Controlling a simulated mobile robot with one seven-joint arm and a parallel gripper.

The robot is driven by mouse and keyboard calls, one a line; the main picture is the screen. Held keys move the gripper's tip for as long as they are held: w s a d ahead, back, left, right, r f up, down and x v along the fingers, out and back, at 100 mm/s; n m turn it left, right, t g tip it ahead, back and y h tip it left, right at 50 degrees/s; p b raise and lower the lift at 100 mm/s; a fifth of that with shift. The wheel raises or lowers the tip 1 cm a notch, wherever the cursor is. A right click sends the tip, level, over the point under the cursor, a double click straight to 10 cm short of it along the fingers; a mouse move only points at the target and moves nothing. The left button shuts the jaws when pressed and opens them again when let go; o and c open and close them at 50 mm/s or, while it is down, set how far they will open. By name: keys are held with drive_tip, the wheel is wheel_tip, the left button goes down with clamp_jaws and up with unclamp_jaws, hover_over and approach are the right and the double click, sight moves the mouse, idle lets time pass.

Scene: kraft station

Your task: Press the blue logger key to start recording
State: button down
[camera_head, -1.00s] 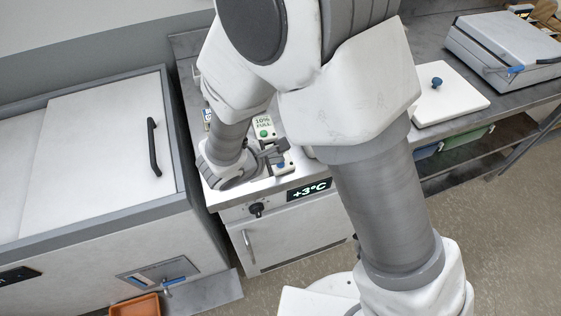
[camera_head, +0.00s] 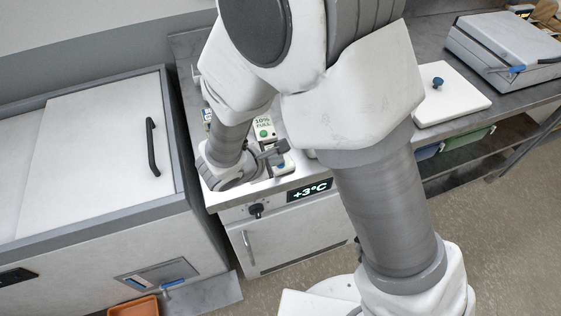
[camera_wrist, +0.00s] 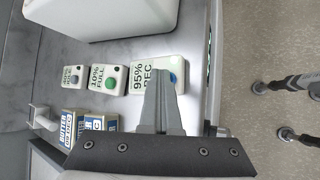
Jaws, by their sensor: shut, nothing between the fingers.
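The white logger with the blue key (camera_wrist: 172,78) lies on the grey counter; its label (camera_wrist: 142,76) reads "95% REC". In the head view this logger (camera_head: 288,165) is partly hidden by my wrist and gripper. My gripper (camera_wrist: 157,73) is shut and empty. Its fingertips are over the logger, right beside the blue key in the wrist view; I cannot tell whether they touch it. A logger with a green key (camera_wrist: 111,84) reads "10% FULL" and also shows in the head view (camera_head: 264,125). A third, smaller-looking logger (camera_wrist: 72,78) has a dark key.
Butter boxes (camera_wrist: 98,122) stand near the loggers. The counter front carries a "+3°C" display (camera_head: 310,190) and a knob (camera_head: 256,210). A chest with a black handle (camera_head: 152,147) stands left. A white board with a blue knob (camera_head: 438,84) lies right.

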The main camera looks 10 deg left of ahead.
sight(277, 168)
drive_tip(key=shift+r+p, duration=0.45)
drive_tip(key=shift+r, duration=0.4)
drive_tip(key=shift+r, duration=0.1)
wheel_tip(277, 168, up, 5)
drive_tip(key=p, duration=0.3)
idle(0.8)
